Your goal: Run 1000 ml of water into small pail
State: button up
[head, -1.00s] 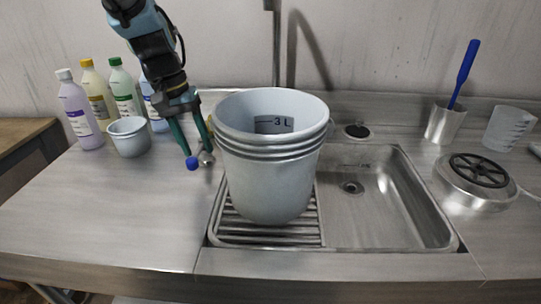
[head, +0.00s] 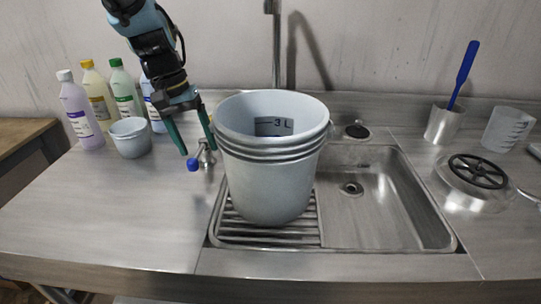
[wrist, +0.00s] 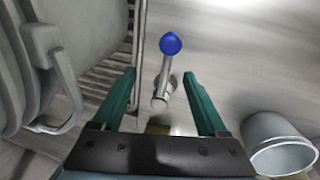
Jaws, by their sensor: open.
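The small pail (head: 131,142), light grey, stands upright on the counter at the left in the head view; it also shows at the lower right of the wrist view (wrist: 278,148). A metal lever with a blue ball knob (head: 193,165) sticks up from the counter left of the sink. My gripper (head: 199,150) is open above the counter at this lever. In the wrist view the lever (wrist: 164,85) lies between my green fingers, with a gap on both sides, and the blue knob sits beyond the fingertips. The upright tap pipe (head: 276,55) rises behind the sink; its outlet is out of view.
A large stacked pail (head: 268,180) marked 3 L stands on the ribbed left part of the sink (head: 385,215), close right of my gripper. Several bottles (head: 82,112) stand at the back left.

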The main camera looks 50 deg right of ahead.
jog(key=shift+w+a+r+p, duration=0.1)
jog(key=shift+r+p, duration=0.6)
jog(key=shift+r, duration=0.3)
jog(key=shift+w+a+r+p, duration=0.1)
jog(key=shift+r+p, duration=0.6)
jog(key=shift+r, duration=0.25)
notch_tip(320, 180, up, 10)
jog(key=w+a+b, duration=0.1)
jog(key=shift+w+r+b, duration=0.25)
jog(key=shift+w+b, duration=0.1)
jog(key=shift+b, duration=0.05)
jog(key=shift+a, duration=0.1)
jog(key=w+a+f+n+t, duration=0.1)
jog(key=w+a+f+n, duration=0.25)
jog(key=w+a, duration=0.6)
jog(key=s+a+f+n+t, duration=0.1)
jog(key=a+f+n, duration=0.2)
jog(key=a, duration=1.2)
jog(key=s+a+f+n+t+y, duration=0.1)
jog(key=a+f, duration=0.6)
jog(key=a, duration=0.8)
jog(key=shift+s+a+f+n, duration=0.2)
jog(key=shift+s+f+n, duration=0.25)
jog(key=shift+n, duration=0.6)
jog(key=shift+r, duration=0.1)
